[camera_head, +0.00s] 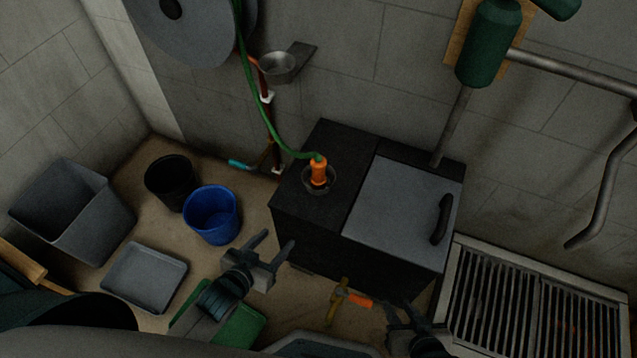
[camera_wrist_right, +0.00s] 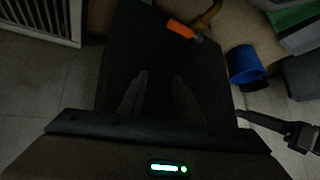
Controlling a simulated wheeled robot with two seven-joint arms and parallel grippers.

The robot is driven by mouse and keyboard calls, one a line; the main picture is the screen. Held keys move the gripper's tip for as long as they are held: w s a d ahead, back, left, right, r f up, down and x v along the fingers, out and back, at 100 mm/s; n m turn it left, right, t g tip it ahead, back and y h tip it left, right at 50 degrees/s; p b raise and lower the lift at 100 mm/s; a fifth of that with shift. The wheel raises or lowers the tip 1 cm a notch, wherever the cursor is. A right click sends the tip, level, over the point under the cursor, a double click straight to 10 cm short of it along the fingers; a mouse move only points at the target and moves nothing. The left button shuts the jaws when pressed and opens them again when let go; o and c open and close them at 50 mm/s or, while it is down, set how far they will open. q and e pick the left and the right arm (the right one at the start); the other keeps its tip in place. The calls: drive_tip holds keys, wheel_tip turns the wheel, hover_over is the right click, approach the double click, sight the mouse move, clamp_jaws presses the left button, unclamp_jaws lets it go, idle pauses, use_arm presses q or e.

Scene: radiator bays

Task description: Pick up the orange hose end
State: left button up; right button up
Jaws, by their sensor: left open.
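The orange hose end (camera_head: 319,172) stands upright in a round opening on top of the black box (camera_head: 308,215), with the green hose (camera_head: 272,130) running from it up to the wall. My left gripper (camera_head: 268,242) is open and empty, in front and to the left of the box, apart from the hose end. It also shows at the right edge of the right wrist view (camera_wrist_right: 300,135). My right gripper (camera_head: 403,312) is low near the box's front right; its two fingers show spread and empty in the right wrist view (camera_wrist_right: 158,90). The hose end is not seen there.
A brass tap with an orange handle (camera_head: 358,299) sticks out low on the box's front. A grey lid (camera_head: 400,205) covers the box's right part. A blue bucket (camera_head: 211,215), black bucket (camera_head: 171,182) and grey tray (camera_head: 145,276) stand left. A grate (camera_head: 540,300) lies right.

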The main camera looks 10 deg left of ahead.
use_arm(q)
drive_tip(key=w+a+r+m+h+b, duration=0.1)
drive_tip(key=w+a+r+m+h, duration=0.1)
drive_tip(key=r+m+h, duration=0.1)
drive_tip(key=w+a+r+m+g+h+b, duration=0.1)
drive_tip(key=w+a+r+m+h, duration=0.1)
drive_tip(key=r+h, duration=0.3)
drive_tip(key=w+a+r+m+h+b, duration=0.2)
drive_tip(key=w+r+m+h, duration=0.1)
drive_tip(key=r+m+h, duration=0.1)
drive_tip(key=shift+r+g, duration=0.4)
drive_tip(key=shift+r, duration=0.4)
use_arm(e)
wheel_tip(320, 180, up, 6)
drive_tip(key=s+a+t+y, duration=0.1)
drive_tip(key=shift+r, duration=0.25)
drive_tip(key=shift+a, duration=0.1)
use_arm(q)
approach(319, 166)
drive_tip(key=w+d, duration=0.1)
drive_tip(key=w+d+f, duration=0.2)
drive_tip(key=w, duration=0.1)
drive_tip(key=shift+d, duration=0.4)
use_arm(e)
drive_tip(key=shift+w+a+r+t, duration=0.25)
drive_tip(key=shift+w+r+t, duration=0.15)
drive_tip(key=shift+w+r, duration=0.1)
